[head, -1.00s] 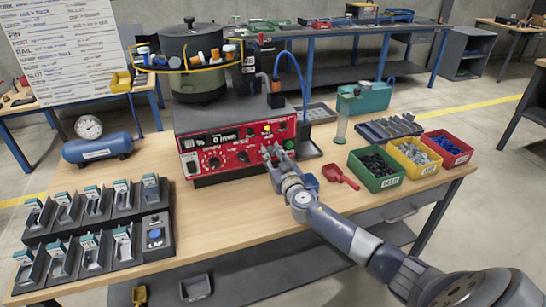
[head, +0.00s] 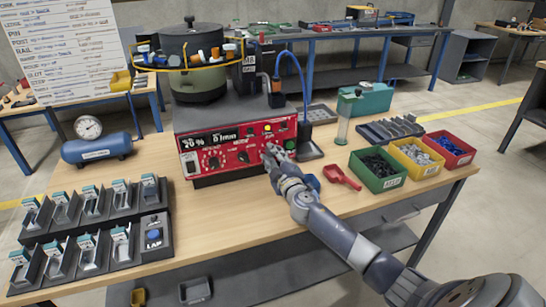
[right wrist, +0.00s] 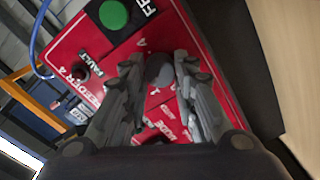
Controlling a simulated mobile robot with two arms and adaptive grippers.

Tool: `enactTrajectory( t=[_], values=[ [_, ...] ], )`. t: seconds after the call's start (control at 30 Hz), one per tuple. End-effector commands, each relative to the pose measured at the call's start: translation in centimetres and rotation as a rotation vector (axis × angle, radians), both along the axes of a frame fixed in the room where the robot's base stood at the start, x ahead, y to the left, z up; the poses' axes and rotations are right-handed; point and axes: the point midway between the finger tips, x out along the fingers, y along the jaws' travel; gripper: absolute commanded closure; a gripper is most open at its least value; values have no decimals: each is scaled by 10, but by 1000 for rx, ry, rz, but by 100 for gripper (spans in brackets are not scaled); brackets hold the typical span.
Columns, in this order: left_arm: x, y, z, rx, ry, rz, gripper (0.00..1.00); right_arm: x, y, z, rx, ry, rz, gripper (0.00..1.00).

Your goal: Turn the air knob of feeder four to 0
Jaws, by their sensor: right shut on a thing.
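The feeder's red control panel (head: 222,161) faces front below the dark bowl (head: 190,62). It has a black display strip (head: 209,139) and several black knobs, such as one at the left (head: 213,163). My right gripper (head: 272,156) is at the panel's right part. In the right wrist view its fingers (right wrist: 160,75) are shut around a dark round knob (right wrist: 159,68), with a partly covered label starting with "A" beside it. The label "FEEDER 4" (right wrist: 76,83) is readable in part on the panel. The knob's pointer is hidden. My left gripper is out of view.
A red scoop (head: 341,177) and green, yellow and red bins (head: 378,183) stand to the right. Dark trays (head: 95,225) are at the left. The front middle of the table is clear.

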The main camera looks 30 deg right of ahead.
Motion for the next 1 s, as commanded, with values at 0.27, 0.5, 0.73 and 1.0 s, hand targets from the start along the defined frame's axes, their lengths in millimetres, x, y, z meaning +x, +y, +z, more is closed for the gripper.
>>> enactTrajectory(
  t=[0.27,0.5,0.73,1.0],
  values=[
    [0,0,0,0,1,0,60,0,0,-1,-257,63,0,97],
    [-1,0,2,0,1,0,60,0,0,-2,-481,118,0,97],
    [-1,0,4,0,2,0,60,0,0,-3,-692,168,1,97],
    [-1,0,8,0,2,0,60,0,0,-3,-938,227,1,97]
  ],
)
